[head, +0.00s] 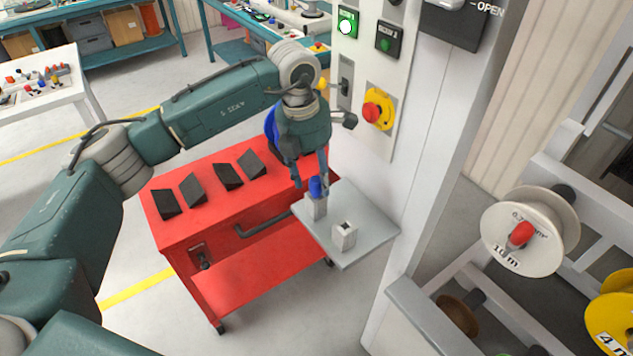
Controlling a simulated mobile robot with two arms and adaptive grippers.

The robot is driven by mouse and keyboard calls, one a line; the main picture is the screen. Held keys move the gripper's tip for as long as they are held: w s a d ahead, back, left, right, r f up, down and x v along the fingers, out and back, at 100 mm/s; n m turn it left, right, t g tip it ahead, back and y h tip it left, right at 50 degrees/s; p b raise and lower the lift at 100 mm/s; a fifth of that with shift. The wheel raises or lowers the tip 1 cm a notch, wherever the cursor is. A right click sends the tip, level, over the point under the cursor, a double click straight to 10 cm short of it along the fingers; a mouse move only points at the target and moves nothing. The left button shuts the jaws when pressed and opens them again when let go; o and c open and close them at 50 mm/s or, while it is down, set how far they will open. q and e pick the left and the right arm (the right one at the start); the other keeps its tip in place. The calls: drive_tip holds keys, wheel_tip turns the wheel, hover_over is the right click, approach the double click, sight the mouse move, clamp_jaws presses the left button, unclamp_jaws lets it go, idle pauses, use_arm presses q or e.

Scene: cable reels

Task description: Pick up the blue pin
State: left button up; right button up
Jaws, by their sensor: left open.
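The blue pin (316,187) stands upright in a small grey block (316,207) on the grey shelf (361,250) fixed to the white cabinet. My left gripper (311,178) reaches down from above, with its fingers around or right beside the top of the pin. It is open; I cannot tell whether a finger touches the pin. A second grey block (344,236) with an empty square hole stands to the right, nearer the front. My right gripper is not in view.
A red cart (230,245) with several black wedges stands left of the shelf. The cabinet panel (370,75) with a red emergency button (372,112) rises close to my left gripper. A rack at the right carries a white reel (530,232) and a yellow reel (612,318).

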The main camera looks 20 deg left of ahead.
use_arm(q)
drive_tip(key=shift+d+f+p, duration=0.15)
drive_tip(key=shift+f+p, duration=0.15)
drive_tip(key=shift+f, duration=0.65)
drive_tip(key=shift+w+f, duration=0.1)
drive_tip(key=shift+f, duration=0.25)
drive_tip(key=shift+c, duration=1.2)
drive_tip(key=c, duration=0.4)
clamp_jaws()
drive_tip(key=shift+w, duration=0.1)
drive_tip(key=shift+r, duration=0.25)
wheel_tip(320, 180, up, 20)
drive_tip(key=b, duration=0.5)
drive_tip(key=shift+f, duration=0.15)
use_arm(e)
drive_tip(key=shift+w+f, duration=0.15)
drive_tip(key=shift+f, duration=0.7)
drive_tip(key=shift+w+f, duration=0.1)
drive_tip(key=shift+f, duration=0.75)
